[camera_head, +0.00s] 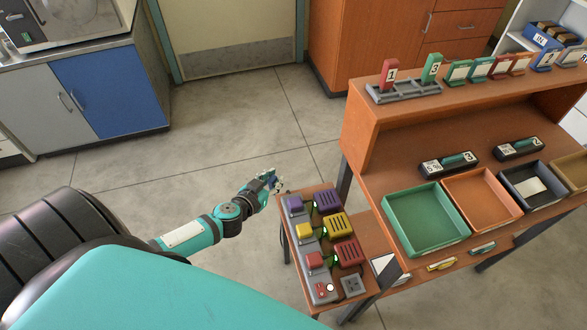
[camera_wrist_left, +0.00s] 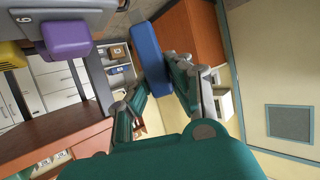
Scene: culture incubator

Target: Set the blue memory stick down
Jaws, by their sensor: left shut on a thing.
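The blue memory stick (camera_wrist_left: 148,52) is between the fingers of my left gripper (camera_wrist_left: 157,82) in the left wrist view. The fingers are shut on its lower part and its blue length sticks out beyond them. In the head view my left gripper (camera_head: 274,184) is at the far left corner of a small wooden side table (camera_head: 345,202), beside it. The stick is too small there to make out clearly. My right gripper is not in view.
A grey strip (camera_head: 309,246) on the side table holds purple, yellow and red blocks, with matching slotted boxes beside them. The purple block (camera_wrist_left: 68,40) is near the stick in the wrist view. A larger desk with a green tray (camera_head: 425,219) stands to the right.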

